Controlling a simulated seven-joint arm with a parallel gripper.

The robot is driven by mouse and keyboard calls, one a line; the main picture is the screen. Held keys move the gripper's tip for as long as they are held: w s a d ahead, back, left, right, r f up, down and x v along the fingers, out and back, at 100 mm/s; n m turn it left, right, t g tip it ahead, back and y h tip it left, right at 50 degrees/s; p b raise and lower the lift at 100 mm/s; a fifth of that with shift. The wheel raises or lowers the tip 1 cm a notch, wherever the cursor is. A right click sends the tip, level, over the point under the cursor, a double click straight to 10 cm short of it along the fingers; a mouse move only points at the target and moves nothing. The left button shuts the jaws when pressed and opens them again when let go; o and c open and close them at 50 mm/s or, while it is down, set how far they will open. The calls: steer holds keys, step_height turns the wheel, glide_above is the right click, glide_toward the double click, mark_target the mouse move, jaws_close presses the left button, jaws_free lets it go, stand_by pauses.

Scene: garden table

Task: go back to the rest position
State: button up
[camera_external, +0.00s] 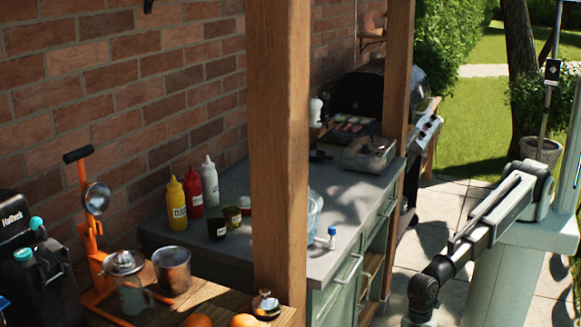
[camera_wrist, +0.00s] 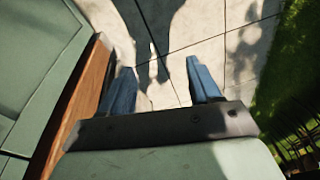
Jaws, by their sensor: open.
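My gripper (camera_wrist: 163,88) shows in the wrist view with its two blue fingers apart and nothing between them. It points down over pale paving slabs (camera_wrist: 178,50). In the external view my arm comes in from the right and bends down at the lower right; the gripper itself is not visible there, cut off by the bottom edge.
A wooden edge and green cabinet (camera_wrist: 32,50) lie close left of my gripper; grass (camera_wrist: 290,75) is on the right. The grey counter (camera_external: 225,258) holds bottles and jars. A wooden post (camera_external: 280,150) stands in front. A grill (camera_external: 375,95) stands behind.

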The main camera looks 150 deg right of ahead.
steer(key=s+a+f+g, duration=0.4)
steer(key=s+a+f, duration=1.2)
steer(key=s+f, duration=0.1)
steer(key=s+a+f+n+g, duration=0.1)
steer(key=s+a+f+g, duration=0.1)
steer(key=s, duration=1)
steer(key=s+a+f+n+g+h, duration=0.1)
steer(key=s+a+f, duration=0.4)
steer(key=s, duration=0.7)
steer(key=shift+s+a+f+g, duration=0.15)
steer(key=shift+s+a+g, duration=0.05)
steer(key=shift+a+g, duration=0.65)
steer(key=shift+d, duration=0.1)
